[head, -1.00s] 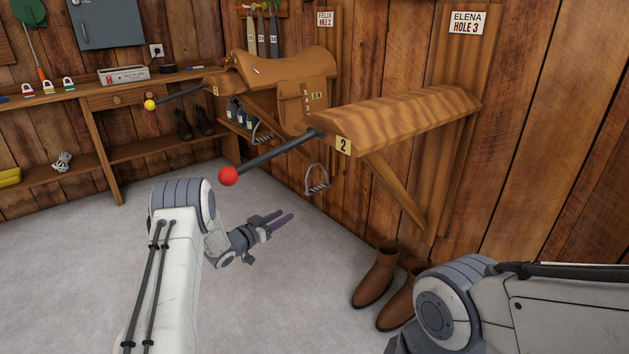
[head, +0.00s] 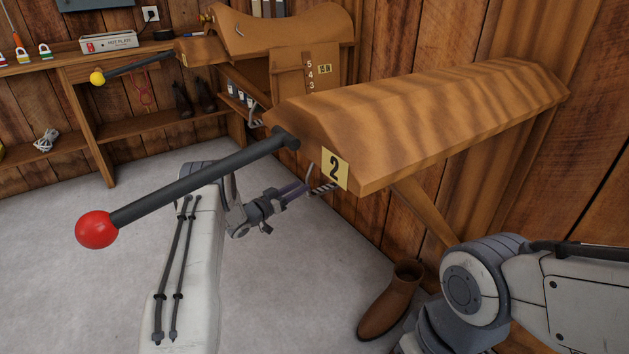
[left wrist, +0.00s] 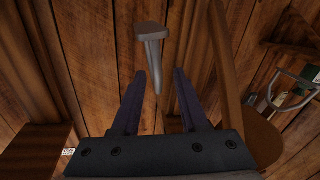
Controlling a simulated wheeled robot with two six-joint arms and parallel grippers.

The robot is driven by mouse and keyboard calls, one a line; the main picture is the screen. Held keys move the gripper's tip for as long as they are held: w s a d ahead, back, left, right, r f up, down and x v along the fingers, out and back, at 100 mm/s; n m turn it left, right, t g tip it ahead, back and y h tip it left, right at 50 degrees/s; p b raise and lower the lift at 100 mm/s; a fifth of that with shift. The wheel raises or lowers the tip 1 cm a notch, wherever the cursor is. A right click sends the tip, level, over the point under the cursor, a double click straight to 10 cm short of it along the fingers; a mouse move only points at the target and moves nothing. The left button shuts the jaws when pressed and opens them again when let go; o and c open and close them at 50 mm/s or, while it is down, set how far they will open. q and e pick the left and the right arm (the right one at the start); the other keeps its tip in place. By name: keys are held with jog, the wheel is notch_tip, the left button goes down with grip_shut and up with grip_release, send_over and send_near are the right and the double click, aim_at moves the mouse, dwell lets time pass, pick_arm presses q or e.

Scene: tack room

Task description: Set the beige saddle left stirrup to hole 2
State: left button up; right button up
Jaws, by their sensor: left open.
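The beige saddle (head: 290,30) sits on the farther rack at the back. Its flap (head: 290,80) carries the numbers 5, 4 and 3; anything lower is hidden by the near rack. A metal stirrup (head: 325,187) shows in part beside the near rack's front end. My left gripper (head: 303,188) is open right at this stirrup. In the left wrist view a grey metal piece, apparently this stirrup edge-on (left wrist: 152,50), lies between the open fingers (left wrist: 160,76), with no clear grip. Another stirrup (head: 256,115) hangs farther back, and a stirrup shows in the left wrist view (left wrist: 297,92). My right gripper is out of view.
The empty wooden rack marked 2 (head: 430,115) juts out close above my left gripper. Its dark bar with a red ball (head: 97,230) crosses in front. A brown boot (head: 390,302) stands below, beside my right arm. Grey floor at left is open.

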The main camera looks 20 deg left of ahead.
pick_arm(q)
jog(key=b+x, duration=0.2)
jog(key=x, duration=0.4)
jog(key=shift+d+f+b, duration=0.2)
jog(key=shift+d+b, duration=0.05)
jog(key=shift+b, duration=0.05)
jog(key=shift+w+d+r, duration=0.15)
jog(key=shift+w+d, duration=0.15)
jog(key=shift+w, duration=0.25)
grip_shut()
jog(key=shift+a, duration=0.1)
dwell(0.5)
